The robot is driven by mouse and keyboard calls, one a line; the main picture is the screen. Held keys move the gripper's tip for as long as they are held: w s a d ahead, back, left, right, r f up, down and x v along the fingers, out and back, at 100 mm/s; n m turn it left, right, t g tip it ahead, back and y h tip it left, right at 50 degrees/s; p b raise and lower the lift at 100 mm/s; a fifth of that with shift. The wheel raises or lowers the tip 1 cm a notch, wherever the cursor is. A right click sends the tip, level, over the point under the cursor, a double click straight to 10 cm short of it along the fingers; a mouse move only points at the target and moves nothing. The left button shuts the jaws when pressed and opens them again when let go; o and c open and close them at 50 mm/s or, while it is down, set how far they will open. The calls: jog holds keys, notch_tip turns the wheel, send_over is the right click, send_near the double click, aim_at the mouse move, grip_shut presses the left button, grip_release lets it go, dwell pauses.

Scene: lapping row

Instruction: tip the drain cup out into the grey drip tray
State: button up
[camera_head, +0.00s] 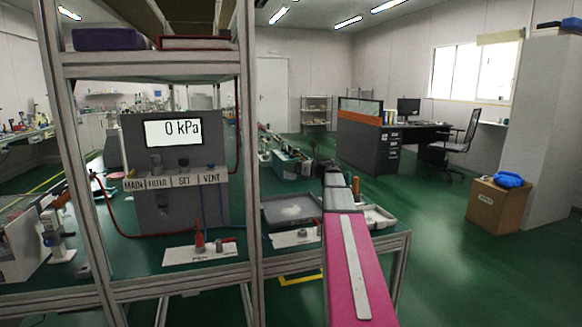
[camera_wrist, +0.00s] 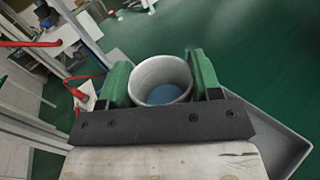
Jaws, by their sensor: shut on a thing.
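In the wrist view my gripper (camera_wrist: 160,82) has its two green fingers shut on the sides of the grey drain cup (camera_wrist: 160,66). I look down into the cup's round mouth, and bluish liquid shows inside. A grey tray (camera_wrist: 272,127) shows below and to the right of the cup, past the gripper. In the head view a grey tray with a dark rim (camera_head: 268,222) sits on the bench with a pale patch inside. My pink arm reaches over the bench and hides the cup and fingers there.
A red-topped item (camera_head: 199,240) stands on a white card on the bench. A pale tray (camera_head: 378,217) lies right of my arm.

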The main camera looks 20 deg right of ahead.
aim_at(292, 177)
notch_tip(292, 177, down, 4)
jog(key=m, duration=0.3)
jog(key=m+t, duration=0.1)
jog(key=m, duration=0.2)
jog(key=shift+w+d+m, duration=0.15)
jog(key=shift+m, duration=0.15)
jog(key=m, duration=0.1)
jog(key=f+m, duration=0.1)
jog(key=m+t, duration=0.1)
jog(key=m, duration=0.1)
jog(key=shift+w+d+f, duration=0.2)
jog(key=shift+w+d, duration=0.05)
jog(key=shift+d, duration=0.05)
jog(key=m, duration=0.1)
jog(key=f+m, duration=0.1)
jog(key=m, duration=0.1)
jog(key=m+t, duration=0.1)
jog(key=shift+w+d+f, duration=0.15)
jog(key=shift+w+d, duration=0.1)
jog(key=shift+m, duration=0.3)
